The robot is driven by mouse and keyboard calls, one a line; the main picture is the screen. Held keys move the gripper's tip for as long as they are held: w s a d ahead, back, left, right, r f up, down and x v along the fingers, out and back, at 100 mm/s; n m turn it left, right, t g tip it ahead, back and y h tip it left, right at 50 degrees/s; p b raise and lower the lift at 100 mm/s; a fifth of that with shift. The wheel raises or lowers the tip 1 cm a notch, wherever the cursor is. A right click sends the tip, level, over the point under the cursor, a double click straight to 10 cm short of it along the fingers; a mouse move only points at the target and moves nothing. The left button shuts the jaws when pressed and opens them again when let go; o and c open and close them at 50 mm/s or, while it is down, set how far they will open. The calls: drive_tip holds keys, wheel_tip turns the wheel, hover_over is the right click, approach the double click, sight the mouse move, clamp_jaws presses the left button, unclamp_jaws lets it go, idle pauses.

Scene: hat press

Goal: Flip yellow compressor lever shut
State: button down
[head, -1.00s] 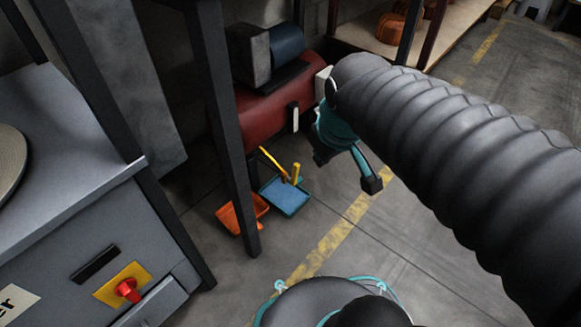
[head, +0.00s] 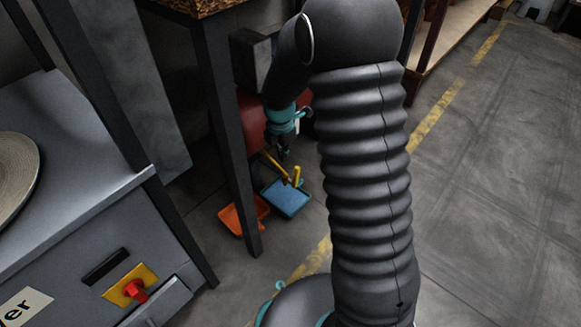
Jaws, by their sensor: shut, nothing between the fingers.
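The compressor's red tank (head: 252,120) lies low behind the dark table leg, left of my arm. My gripper (head: 283,154), dark with teal parts, hangs in front of the tank's right part and points down. Its fingers look shut and empty. A slim yellow bar (head: 272,163) slants just below and left of the fingertips. I cannot tell whether it is the compressor's lever or a handle in the tray, nor whether my fingers touch it.
A blue tray (head: 286,199) and an orange dustpan-like tray (head: 240,217) lie on the floor below, with a short yellow piece (head: 297,174) at the blue one. The table leg (head: 230,130) stands close left. A grey machine (head: 70,215) fills the left. Floor at right is clear.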

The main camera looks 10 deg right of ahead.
drive_tip(key=f, duration=0.1)
drive_tip(key=w+f+n, duration=0.1)
drive_tip(key=f, duration=0.1)
drive_tip(key=shift+a+n, duration=0.2)
drive_tip(key=shift+n, duration=0.1)
drive_tip(key=w+d+f+b, duration=0.1)
drive_tip(key=d+f, duration=0.1)
drive_tip(key=f, duration=0.3)
drive_tip(key=w+d+f+b, duration=0.1)
drive_tip(key=d+f, duration=0.1)
drive_tip(key=f, duration=0.3)
drive_tip(key=shift+w+f, duration=0.3)
